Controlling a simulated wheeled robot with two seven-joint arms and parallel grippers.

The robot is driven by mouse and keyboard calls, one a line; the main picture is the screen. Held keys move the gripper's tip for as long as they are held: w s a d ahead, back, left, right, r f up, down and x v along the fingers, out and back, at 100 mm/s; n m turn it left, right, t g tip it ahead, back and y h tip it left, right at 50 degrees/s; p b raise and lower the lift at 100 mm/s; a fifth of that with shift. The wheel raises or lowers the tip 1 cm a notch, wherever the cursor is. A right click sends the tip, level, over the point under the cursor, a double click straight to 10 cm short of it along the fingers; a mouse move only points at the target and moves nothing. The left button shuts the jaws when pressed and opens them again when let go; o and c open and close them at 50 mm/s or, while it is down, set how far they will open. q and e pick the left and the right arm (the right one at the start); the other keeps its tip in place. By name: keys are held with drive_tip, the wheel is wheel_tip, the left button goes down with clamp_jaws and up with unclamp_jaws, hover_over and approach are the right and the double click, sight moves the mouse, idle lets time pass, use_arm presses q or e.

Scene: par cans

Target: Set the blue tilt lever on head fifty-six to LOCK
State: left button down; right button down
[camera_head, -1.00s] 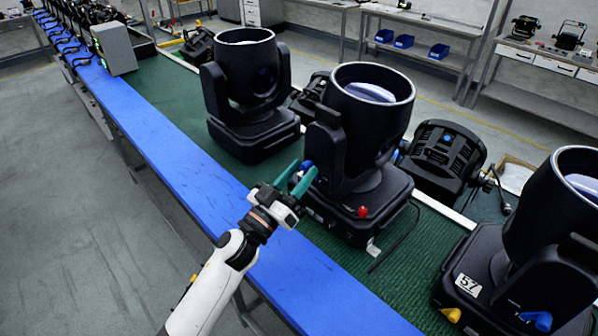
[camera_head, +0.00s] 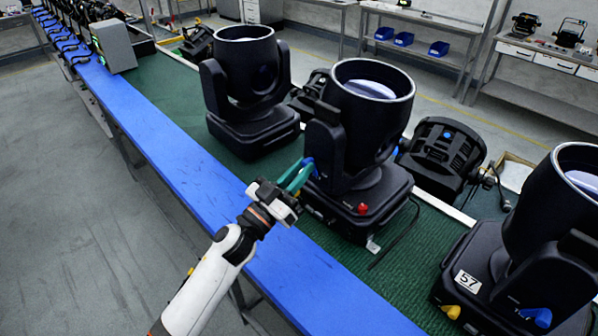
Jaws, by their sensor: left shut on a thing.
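The middle moving head (camera_head: 365,115) stands upright on the green mat, its round lens tube facing up. I cannot read a number on it. Its blue tilt lever (camera_head: 309,163) shows as a small blue patch low on the left side of the yoke. My left gripper (camera_head: 304,172), with green fingers, is shut on the lever, and the fingers partly hide it. A red knob (camera_head: 362,209) sits on the front of the base. The lever's marks are too small to read. My right gripper is not in view.
A head labelled 57 (camera_head: 467,283) stands at the right, with its own blue lever (camera_head: 537,317) and a yellow one (camera_head: 451,312). Another head (camera_head: 245,90) stands behind to the left. A blue strip (camera_head: 190,170) along the bench's front edge is clear.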

use_arm(q)
drive_tip(key=m+g+h, duration=0.1)
drive_tip(key=m, duration=0.1)
drive_tip(key=m+g, duration=0.1)
drive_tip(key=m, duration=0.2)
drive_tip(key=m+g+h, duration=0.1)
drive_tip(key=m, duration=0.2)
drive_tip(key=shift+s+d+r+h, duration=0.15)
drive_tip(key=shift+s+d+h, duration=0.15)
drive_tip(key=m+g, duration=0.1)
drive_tip(key=m, duration=0.1)
drive_tip(key=m+g, duration=0.1)
drive_tip(key=m, duration=0.1)
drive_tip(key=m+g, duration=0.1)
drive_tip(key=m, duration=0.1)
drive_tip(key=shift+s+d+h+p, duration=0.3)
drive_tip(key=shift+d+h+p, duration=0.05)
drive_tip(key=shift+h+p, duration=0.05)
drive_tip(key=shift+m, duration=0.4)
drive_tip(key=c, duration=1.4)
unclamp_jaws()
drive_tip(key=shift+b+v, duration=2.55)
drive_tip(key=shift+v, duration=3.5)
